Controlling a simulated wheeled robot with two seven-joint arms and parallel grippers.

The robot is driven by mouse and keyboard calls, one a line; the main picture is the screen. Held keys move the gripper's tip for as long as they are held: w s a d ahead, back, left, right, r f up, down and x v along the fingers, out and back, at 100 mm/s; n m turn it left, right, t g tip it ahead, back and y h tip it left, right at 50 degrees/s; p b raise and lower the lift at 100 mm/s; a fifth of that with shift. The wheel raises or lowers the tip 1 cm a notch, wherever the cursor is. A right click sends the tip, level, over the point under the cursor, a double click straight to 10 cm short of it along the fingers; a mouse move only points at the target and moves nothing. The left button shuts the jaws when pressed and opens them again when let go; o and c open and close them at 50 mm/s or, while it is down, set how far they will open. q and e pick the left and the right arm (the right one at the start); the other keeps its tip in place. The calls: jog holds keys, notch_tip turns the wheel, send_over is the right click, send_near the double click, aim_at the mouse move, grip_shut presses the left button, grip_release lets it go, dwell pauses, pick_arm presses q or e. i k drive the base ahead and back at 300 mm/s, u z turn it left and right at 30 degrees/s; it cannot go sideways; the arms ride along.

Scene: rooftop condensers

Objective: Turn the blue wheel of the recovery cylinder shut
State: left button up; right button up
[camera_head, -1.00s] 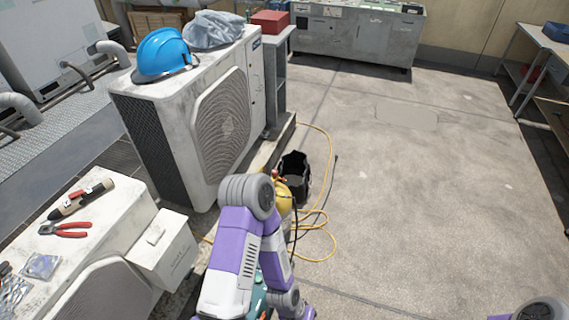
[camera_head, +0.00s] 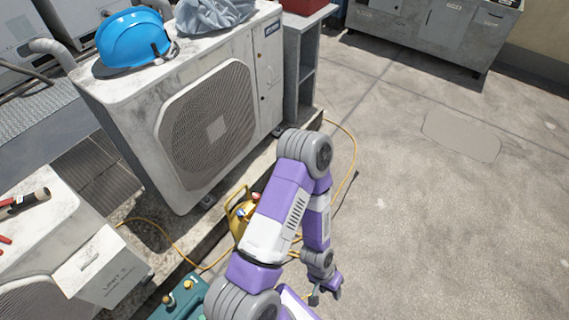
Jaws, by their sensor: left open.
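The yellow recovery cylinder (camera_head: 238,222) stands at the foot of the large condenser, partly hidden behind my left arm. A small red part (camera_head: 255,197) shows at its top, and a small blue spot (camera_head: 241,212), perhaps the blue wheel, shows beside it. Both are too small to tell how far the wheel is turned. My left gripper (camera_head: 325,294) hangs low over the ground, to the right of and nearer than the cylinder, apart from it. It is open, with nothing seen between its fingers. My right gripper is out of view.
The large condenser (camera_head: 207,125) carries a blue helmet (camera_head: 133,38) and a grey cloth (camera_head: 212,14). A teal unit with brass fittings (camera_head: 182,303) sits at the bottom. A yellow hose (camera_head: 154,224) runs along the ground. The concrete at right (camera_head: 430,220) is clear.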

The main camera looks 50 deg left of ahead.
aim_at(241, 212)
jog(key=i, duration=2.55)
jog(key=u, duration=5)
jog(key=i, duration=1)
